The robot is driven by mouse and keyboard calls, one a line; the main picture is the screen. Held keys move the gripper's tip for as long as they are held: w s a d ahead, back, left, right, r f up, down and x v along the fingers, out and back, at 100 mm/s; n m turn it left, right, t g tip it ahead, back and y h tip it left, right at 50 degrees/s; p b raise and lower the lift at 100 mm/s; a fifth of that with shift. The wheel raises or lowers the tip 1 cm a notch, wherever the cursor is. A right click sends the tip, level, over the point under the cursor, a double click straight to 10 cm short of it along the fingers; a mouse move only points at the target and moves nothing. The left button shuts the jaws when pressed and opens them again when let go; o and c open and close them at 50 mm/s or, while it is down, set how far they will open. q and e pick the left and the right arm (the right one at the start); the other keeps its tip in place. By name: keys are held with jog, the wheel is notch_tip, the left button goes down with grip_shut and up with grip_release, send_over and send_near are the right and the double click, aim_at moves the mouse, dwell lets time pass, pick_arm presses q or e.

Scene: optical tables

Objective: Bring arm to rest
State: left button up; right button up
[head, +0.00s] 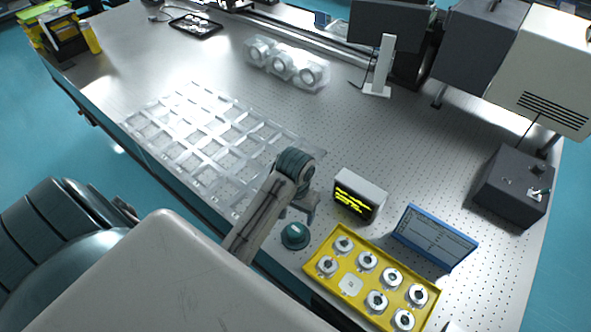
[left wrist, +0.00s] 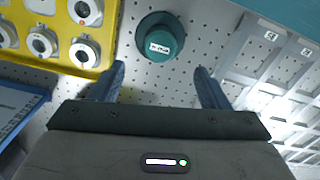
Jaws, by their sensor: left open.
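My left gripper (head: 302,208) is over the table between the clear grid tray and the yellow tray. In the left wrist view, its two fingers (left wrist: 160,82) are apart with nothing between them. A teal round piece with a small label (head: 295,235) stands on the perforated table just beside the gripper. It also shows in the left wrist view (left wrist: 158,22), ahead of the fingertips and apart from them. My right gripper is not in view.
A yellow tray (head: 318,262) holds several round metal parts. A small display box (head: 359,194) and a blue-framed panel (head: 435,238) stand close by. The clear grid tray (head: 215,140) lies to the left. The table's middle (head: 360,130) is clear.

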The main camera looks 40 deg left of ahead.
pick_arm(q)
jog(key=shift+r, duration=0.7)
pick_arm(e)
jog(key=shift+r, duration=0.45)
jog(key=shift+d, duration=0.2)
pick_arm(q)
jog(key=s+r+m+t, duration=0.2)
jog(key=s+t, duration=0.1)
jog(key=s, duration=1.4)
notch_tip(320, 180, down, 37)
jog(key=a+y+b, duration=0.1)
jog(key=a+b, duration=0.2)
jog(key=b, duration=0.4)
jog(key=s+f+g+b, duration=0.1)
jog(key=s+f+b, duration=0.1)
jog(key=s+f, duration=0.7)
jog(key=s+f+b, duration=0.3)
jog(key=s+f, duration=0.6)
jog(key=f, duration=0.6)
jog(key=shift+s+a+f+g+b, duration=0.25)
jog(key=shift+a+f+g+b, duration=0.05)
jog(key=shift+a+f+g, duration=0.1)
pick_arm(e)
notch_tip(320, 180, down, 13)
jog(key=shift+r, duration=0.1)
